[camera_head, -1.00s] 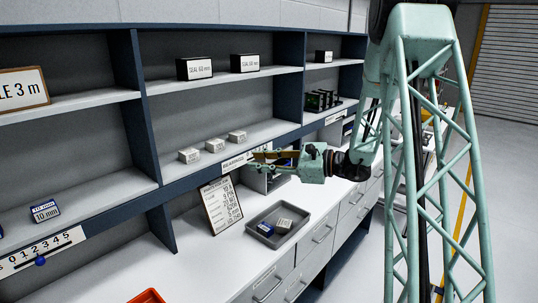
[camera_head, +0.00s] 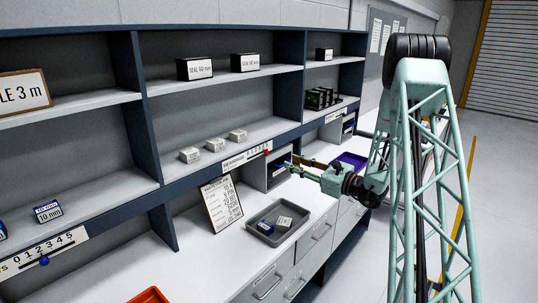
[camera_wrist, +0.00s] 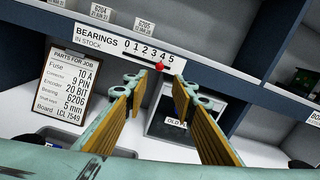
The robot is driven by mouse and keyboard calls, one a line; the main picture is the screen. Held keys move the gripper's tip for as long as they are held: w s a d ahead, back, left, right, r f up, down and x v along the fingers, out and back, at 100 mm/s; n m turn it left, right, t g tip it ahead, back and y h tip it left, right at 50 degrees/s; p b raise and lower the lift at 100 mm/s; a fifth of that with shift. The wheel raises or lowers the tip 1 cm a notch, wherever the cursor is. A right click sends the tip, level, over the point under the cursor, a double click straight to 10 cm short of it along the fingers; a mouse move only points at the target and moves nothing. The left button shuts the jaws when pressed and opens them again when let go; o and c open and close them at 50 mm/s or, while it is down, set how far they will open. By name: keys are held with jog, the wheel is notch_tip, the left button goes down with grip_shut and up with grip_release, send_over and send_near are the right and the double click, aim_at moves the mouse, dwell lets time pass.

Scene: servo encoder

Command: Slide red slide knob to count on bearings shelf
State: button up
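The red slide knob (camera_wrist: 160,67) sits on the slot of the white bearings label (camera_wrist: 110,40), toward the high end, below about the 4 and 5. It shows as a small red spot in the head view (camera_head: 267,152). My gripper (camera_wrist: 156,80) is open and empty. In the wrist picture its two yellow-padded fingers lie left and right below the knob, apart from it. In the head view my gripper (camera_head: 288,166) is right of and below the label. Three small white boxes (camera_head: 213,144) stand on the bearings shelf; their count could be partly hidden.
A parts clipboard (camera_wrist: 72,95) reads bearing 6206. Below the shelf are a grey tray (camera_head: 300,222) with small boxes, and a compartment marked OLD (camera_wrist: 158,122). Another scale with a blue knob (camera_head: 45,261) is at left. A purple tray (camera_head: 338,161) lies right of my gripper.

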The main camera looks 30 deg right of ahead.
aim_at(266, 152)
jog(key=shift+w, duration=0.1)
jog(key=x, duration=1.3)
jog(key=shift+w+a, duration=0.15)
jog(key=shift+w, duration=0.1)
dwell(0.4)
grip_shut()
